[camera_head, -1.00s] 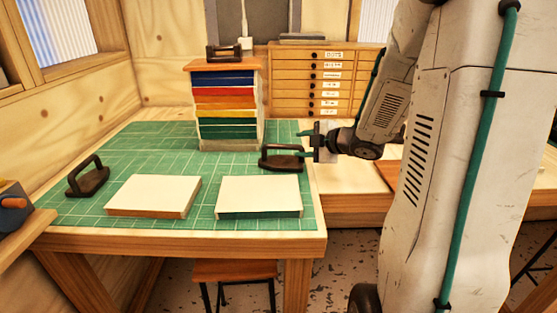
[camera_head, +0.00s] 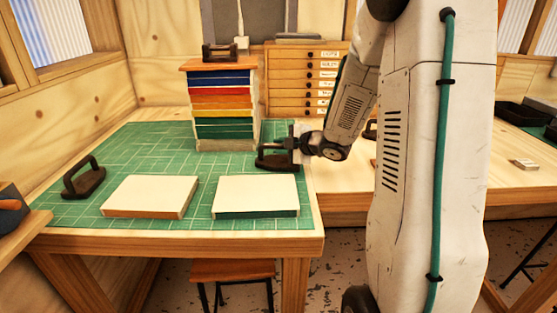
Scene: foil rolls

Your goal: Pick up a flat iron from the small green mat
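A dark flat iron (camera_head: 276,164) sits at the right edge of the large green cutting mat (camera_head: 150,143), beside the stack of coloured boards. My gripper (camera_head: 279,148) has come in from the right and is at this iron's handle. The fingers blend with the dark handle, so I cannot tell whether they are open around it or shut on it. A second flat iron (camera_head: 84,180) stands on the left of the mat. A third flat iron (camera_head: 220,53) stands on top of the stack. I cannot make out a separate small green mat.
The coloured stack (camera_head: 224,105) rises close to the left of my gripper. Two pale-topped blocks, a left one (camera_head: 150,195) and a right one (camera_head: 255,194), lie at the mat's front. A dark handle-like thing (camera_head: 370,129) shows partly behind my arm. A drawer cabinet (camera_head: 298,80) stands behind.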

